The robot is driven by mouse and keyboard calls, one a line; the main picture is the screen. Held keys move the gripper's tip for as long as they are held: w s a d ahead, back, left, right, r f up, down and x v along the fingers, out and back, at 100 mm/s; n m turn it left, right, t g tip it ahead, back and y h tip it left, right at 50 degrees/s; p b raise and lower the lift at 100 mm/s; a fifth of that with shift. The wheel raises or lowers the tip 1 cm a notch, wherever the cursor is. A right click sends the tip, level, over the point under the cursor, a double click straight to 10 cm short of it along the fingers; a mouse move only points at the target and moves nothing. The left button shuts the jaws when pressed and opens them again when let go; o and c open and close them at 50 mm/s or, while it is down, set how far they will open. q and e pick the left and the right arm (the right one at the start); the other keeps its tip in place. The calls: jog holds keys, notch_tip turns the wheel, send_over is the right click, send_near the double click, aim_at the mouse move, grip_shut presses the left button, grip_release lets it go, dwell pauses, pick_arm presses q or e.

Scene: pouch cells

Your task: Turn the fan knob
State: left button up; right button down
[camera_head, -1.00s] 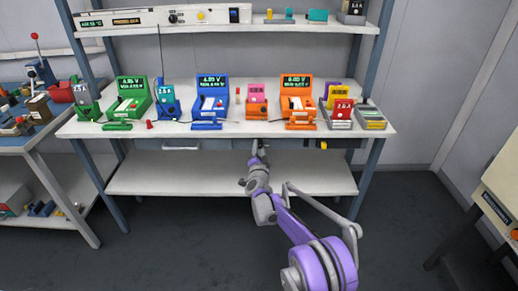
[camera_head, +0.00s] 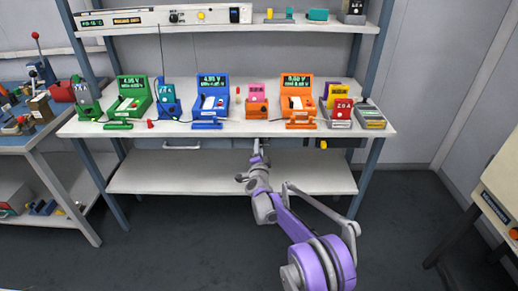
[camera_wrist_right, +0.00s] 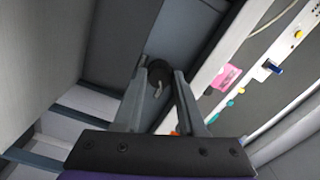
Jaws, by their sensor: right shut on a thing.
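My right arm reaches up to the front edge of the white bench in the head view, and its gripper (camera_head: 257,147) is at that edge, small and partly hidden by the wrist. In the right wrist view the fingers (camera_wrist_right: 160,78) are closed on a dark round knob (camera_wrist_right: 157,69) with a pale mark on it. I take this to be the fan knob, but its label and its pointer setting cannot be read. The knob is not clearly visible in the head view. My left gripper is not in view.
The white bench (camera_head: 225,129) carries green, blue and orange testers (camera_head: 298,93) and several small coloured boxes. A control panel (camera_head: 165,17) lies on the upper shelf. The lower shelf (camera_head: 215,178) is bare. A blue bench (camera_head: 40,137) with tools stands at left.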

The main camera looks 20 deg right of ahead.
jog(key=c, duration=0.5)
grip_release()
